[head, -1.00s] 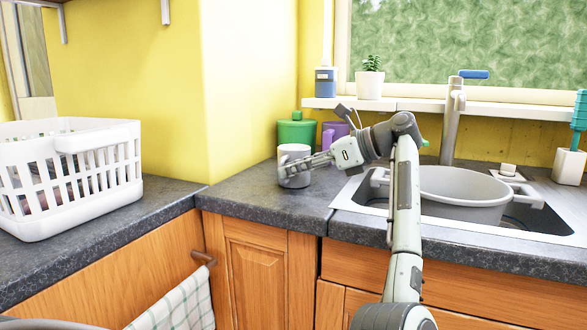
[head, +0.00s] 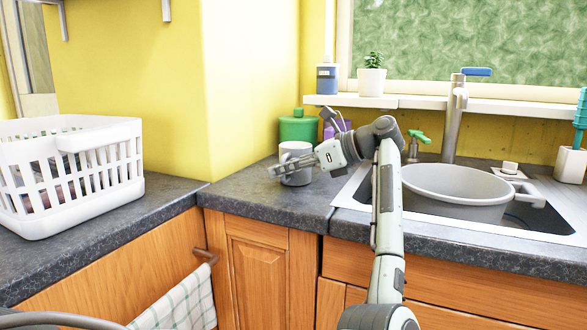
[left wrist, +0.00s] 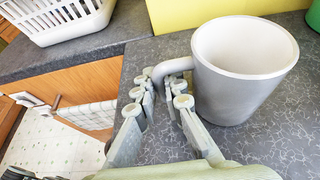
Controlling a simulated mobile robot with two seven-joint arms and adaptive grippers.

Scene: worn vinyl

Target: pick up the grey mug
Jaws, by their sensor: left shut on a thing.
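The grey mug (head: 296,150) stands upright on the dark counter, left of the sink, and my gripper hides part of its front in the head view. In the left wrist view the mug (left wrist: 240,85) has its handle (left wrist: 172,66) turned toward my fingers. My left gripper (head: 279,170) is at the mug's near side. In the left wrist view its fingers (left wrist: 162,90) are on both sides of the handle, shut on it. The mug appears to rest on the counter. My right gripper is not in view.
A green canister (head: 299,127) and a purple object (head: 338,129) stand close behind the mug. A white basket (head: 70,180) is on the left counter. A grey basin (head: 455,190) sits in the sink at right, near a tap (head: 455,125). Counter left of the mug is clear.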

